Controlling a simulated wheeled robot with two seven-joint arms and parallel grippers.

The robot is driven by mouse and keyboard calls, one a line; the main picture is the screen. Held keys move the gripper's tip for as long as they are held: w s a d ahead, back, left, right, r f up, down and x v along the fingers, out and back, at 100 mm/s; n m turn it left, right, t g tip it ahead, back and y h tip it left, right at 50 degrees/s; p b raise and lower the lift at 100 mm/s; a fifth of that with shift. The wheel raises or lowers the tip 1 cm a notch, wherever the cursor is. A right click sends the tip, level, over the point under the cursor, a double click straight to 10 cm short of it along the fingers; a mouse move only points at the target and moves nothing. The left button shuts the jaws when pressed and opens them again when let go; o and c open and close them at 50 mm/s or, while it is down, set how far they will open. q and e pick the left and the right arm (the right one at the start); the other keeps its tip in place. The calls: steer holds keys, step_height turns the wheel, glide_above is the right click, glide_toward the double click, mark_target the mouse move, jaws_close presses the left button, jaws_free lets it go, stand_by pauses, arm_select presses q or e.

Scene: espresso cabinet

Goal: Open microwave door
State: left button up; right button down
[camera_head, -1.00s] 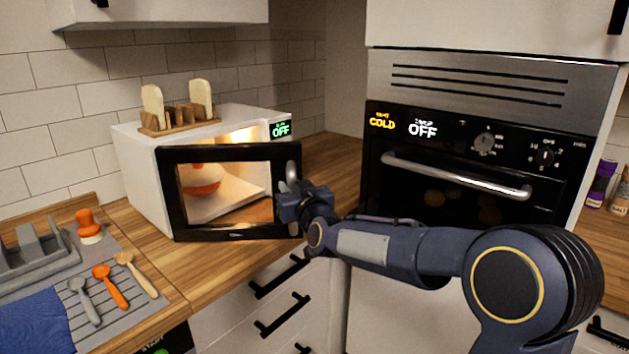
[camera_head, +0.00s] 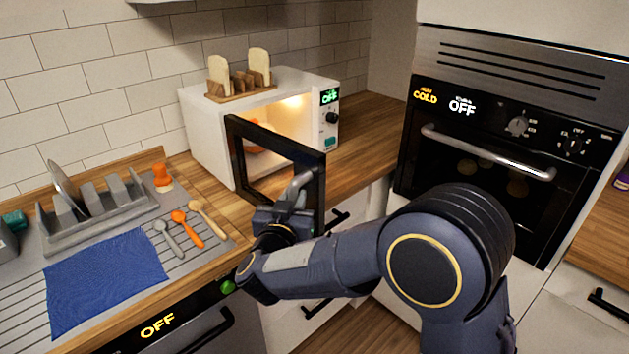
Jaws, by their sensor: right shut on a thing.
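The white microwave (camera_head: 209,135) stands on the wooden counter with its inside lit. Its black-framed door (camera_head: 276,142) is swung partly open toward me, hinged at its left side. My right gripper (camera_head: 296,190) is at the door's free right edge and shut on the handle, which is mostly hidden by the gripper. An orange and white item (camera_head: 259,134) inside shows partly through the door window. My left gripper is not in view.
A rack with toast (camera_head: 240,84) sits on top of the microwave. Left are a dish rack (camera_head: 100,219), a blue cloth (camera_head: 107,279) and several utensils (camera_head: 186,228). A built-in oven (camera_head: 505,140) is at right.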

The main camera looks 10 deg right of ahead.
steer(key=shift+s+a+r+m+h, duration=0.1)
steer(key=shift+s+a+m+h, duration=0.1)
steer(key=shift+a, duration=0.25)
steer(key=shift+s+a+r+m+h, duration=0.1)
steer(key=shift+s+a+h, duration=0.1)
steer(key=shift+a, duration=0.25)
steer(key=c, duration=1.3)
jaws_free()
steer(key=shift+w+a+f, duration=0.1)
steer(key=shift+w, duration=0.05)
steer(key=b+v, duration=0.1)
steer(key=v, duration=0.6)
steer(key=shift+s+a, duration=0.15)
steer(key=shift+s, duration=0.2)
